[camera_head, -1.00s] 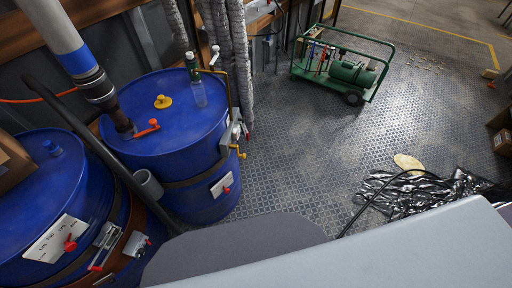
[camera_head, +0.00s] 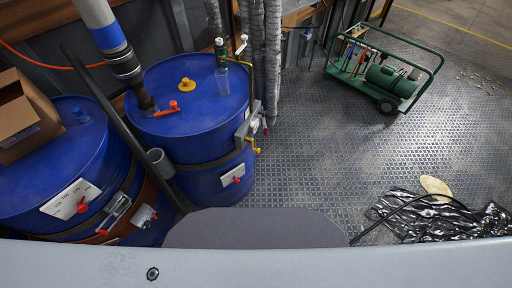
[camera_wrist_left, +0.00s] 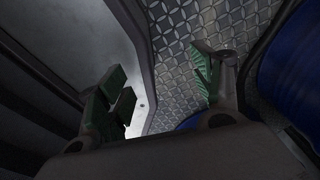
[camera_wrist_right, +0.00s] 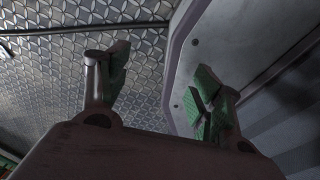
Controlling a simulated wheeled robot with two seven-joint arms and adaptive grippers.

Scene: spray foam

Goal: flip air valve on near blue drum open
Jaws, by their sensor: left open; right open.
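Two blue drums stand at the left in the head view. One drum (camera_head: 210,108) has a pump tube, a yellow cap (camera_head: 187,84) and a red-handled fitting (camera_head: 167,109) on its lid. A yellow-handled valve (camera_head: 253,145) is on its right side. The other drum (camera_head: 35,185), lower left, has a cardboard box on top and a red-knobbed label plate on its side. I cannot tell which small valve is the air valve. My left gripper (camera_wrist_left: 165,92) is open and empty, with blue at the edge of its view. My right gripper (camera_wrist_right: 160,82) is open and empty over the patterned floor.
A green wheeled compressor cart (camera_head: 385,72) stands at the upper right. Crumpled black sheeting (camera_head: 430,218) with a tan foam patch (camera_head: 436,187) lies at the lower right. A dark slanted pole (camera_head: 115,120) crosses in front of the drums. The middle floor is clear.

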